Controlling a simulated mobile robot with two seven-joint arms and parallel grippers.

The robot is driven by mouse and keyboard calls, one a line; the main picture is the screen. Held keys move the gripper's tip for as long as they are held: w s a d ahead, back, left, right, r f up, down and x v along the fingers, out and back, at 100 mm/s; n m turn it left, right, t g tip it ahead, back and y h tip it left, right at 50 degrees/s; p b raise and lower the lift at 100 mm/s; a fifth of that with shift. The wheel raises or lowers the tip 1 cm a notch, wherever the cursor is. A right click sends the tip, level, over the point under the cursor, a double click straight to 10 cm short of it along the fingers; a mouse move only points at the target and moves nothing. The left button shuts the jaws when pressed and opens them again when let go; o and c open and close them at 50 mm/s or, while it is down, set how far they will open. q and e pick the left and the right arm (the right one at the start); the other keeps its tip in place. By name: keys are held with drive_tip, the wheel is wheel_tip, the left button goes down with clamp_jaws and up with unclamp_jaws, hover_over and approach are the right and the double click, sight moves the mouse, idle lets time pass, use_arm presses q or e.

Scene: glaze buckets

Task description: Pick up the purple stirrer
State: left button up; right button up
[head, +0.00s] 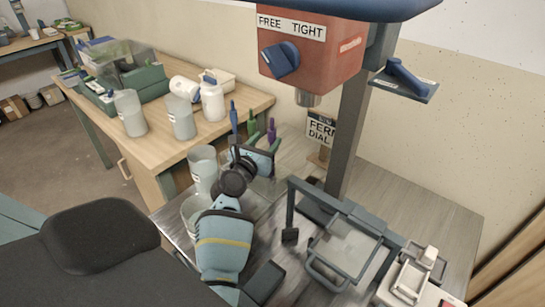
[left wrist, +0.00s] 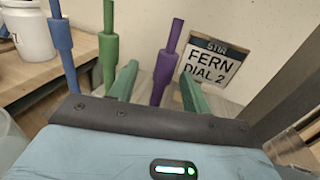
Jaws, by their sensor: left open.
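The purple stirrer (head: 271,131) stands upright beside the green stirrer (head: 251,122) and the blue stirrer (head: 233,117), near the mixer post. My left gripper (head: 262,146) is open just in front of them and covers their lower parts in the head view. In the left wrist view, the purple stirrer (left wrist: 167,62) shows between the two green fingers, with its lower end hidden behind the gripper body. The green stirrer (left wrist: 107,45) is left of the fingers, and the blue stirrer (left wrist: 62,45) is farther left. I cannot tell whether the fingers touch the purple stirrer. My right gripper is not in view.
A sign reading "STIR FERN DIAL 2" (left wrist: 212,65) stands right of the purple stirrer. The red mixer head (head: 310,45) hangs above on a grey post (head: 350,130). Clear containers (head: 203,168) stand left of my gripper. A wooden bench (head: 150,150) with jars is behind left.

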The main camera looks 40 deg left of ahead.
sight(275, 134)
use_arm(q)
drive_tip(key=w, duration=0.4)
drive_tip(key=shift+a+f+b, duration=0.1)
drive_tip(key=shift+f+b, duration=0.15)
drive_tip(key=shift+b, duration=0.1)
drive_tip(key=shift+w+a, duration=0.1)
drive_tip(key=shift+w, duration=0.45)
drive_tip(key=shift+r, duration=0.1)
drive_tip(key=shift+c, duration=0.5)
clamp_jaws()
